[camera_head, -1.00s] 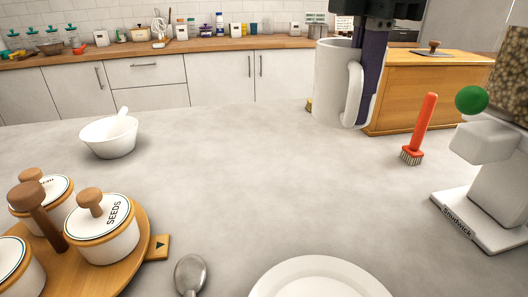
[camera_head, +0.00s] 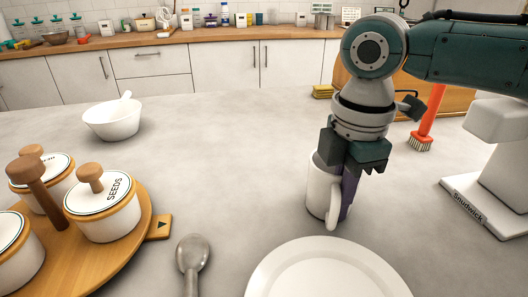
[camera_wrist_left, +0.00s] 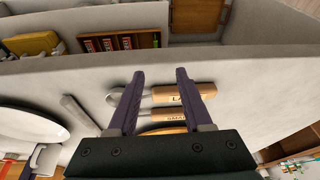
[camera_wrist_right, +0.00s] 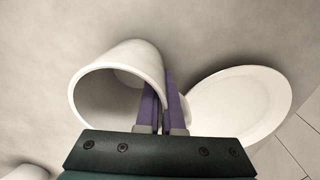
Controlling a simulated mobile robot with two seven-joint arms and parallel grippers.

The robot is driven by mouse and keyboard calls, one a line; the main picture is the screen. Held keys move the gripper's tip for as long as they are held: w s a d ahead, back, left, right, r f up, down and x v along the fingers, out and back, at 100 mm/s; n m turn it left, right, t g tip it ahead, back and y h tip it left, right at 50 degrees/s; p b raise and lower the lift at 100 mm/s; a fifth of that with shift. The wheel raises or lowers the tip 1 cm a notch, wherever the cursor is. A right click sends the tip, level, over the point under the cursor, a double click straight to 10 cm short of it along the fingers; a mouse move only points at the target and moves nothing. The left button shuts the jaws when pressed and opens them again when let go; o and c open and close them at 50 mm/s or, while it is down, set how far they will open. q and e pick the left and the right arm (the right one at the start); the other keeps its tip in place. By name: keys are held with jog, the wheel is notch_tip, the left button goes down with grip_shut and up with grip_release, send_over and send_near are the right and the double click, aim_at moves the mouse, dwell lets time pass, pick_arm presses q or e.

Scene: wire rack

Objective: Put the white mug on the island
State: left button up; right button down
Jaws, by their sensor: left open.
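The white mug (camera_head: 320,192) is upright behind the plate in the head view, over the grey island top (camera_head: 225,180). I cannot tell whether its base touches the surface. My right gripper (camera_head: 345,180) comes down from above and is shut on the mug's wall at the rim, close to the handle. In the right wrist view, the purple fingertips (camera_wrist_right: 163,85) are close together at the rim of the mug (camera_wrist_right: 120,75). My left gripper (camera_wrist_left: 158,75) is open and empty in the left wrist view, and out of the head view.
A white plate (camera_head: 330,270) lies just in front of the mug. A spoon (camera_head: 192,258), a wooden tray of jars (camera_head: 135,240) and a white bowl (camera_head: 112,120) are to the left. The middle is clear.

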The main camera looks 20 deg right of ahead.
jog(key=shift+f, duration=0.15)
jog(key=c, duration=1.1)
grip_release()
jog(key=shift+o, duration=0.2)
